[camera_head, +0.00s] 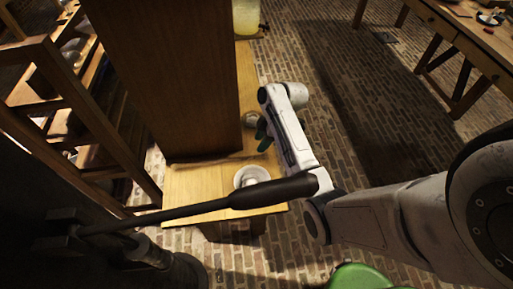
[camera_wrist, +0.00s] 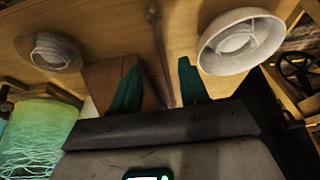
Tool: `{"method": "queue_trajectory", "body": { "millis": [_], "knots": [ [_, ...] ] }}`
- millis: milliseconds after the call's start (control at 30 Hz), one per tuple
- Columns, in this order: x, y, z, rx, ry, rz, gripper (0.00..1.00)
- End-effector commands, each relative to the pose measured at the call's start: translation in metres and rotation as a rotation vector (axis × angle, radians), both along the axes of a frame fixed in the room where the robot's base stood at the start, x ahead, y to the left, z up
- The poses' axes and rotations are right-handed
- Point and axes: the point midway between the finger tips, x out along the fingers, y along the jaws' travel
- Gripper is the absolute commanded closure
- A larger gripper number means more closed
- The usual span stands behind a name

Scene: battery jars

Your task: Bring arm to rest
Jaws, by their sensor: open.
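My gripper (camera_head: 263,134) has green fingers and hangs at the end of my white arm, beside the wooden bench (camera_head: 192,184) in the head view. In the wrist view the fingers of my gripper (camera_wrist: 158,65) stand apart with nothing between them. A white round dish (camera_head: 251,176) sits on the near end of the bench; a white dish also shows right of the fingers in the wrist view (camera_wrist: 241,40). A second pale round piece (camera_head: 250,118) sits farther along the bench, partly hidden by my arm.
A tall brown wooden panel (camera_head: 160,75) stands on the bench. A yellowish glass jar (camera_head: 246,16) is at the far end. Wooden shelving (camera_head: 62,95) is at the left, a worktable (camera_head: 465,35) at the upper right. Brick floor (camera_head: 345,75) lies open between. A dark-handled bar (camera_head: 240,197) crosses the foreground.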

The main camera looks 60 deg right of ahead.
Motion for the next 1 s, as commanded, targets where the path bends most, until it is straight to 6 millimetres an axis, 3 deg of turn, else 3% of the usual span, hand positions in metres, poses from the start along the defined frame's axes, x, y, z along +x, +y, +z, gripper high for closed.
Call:
{"method": "queue_trajectory", "body": {
  "millis": [233,600,667,767,1000],
  "knots": [
    [-0.009,-0.007,0.026,0.0,-0.001,-0.001,0.55],
    [-0.011,-0.006,0.029,0.001,0.003,-0.002,0.55],
    [-0.012,0.007,0.025,0.003,0.023,-0.017,0.55],
    [-0.02,0.042,0.016,0.007,0.08,-0.075,0.55],
    [-0.075,0.148,0.005,-0.03,0.242,-0.335,0.55]
  ]
}}
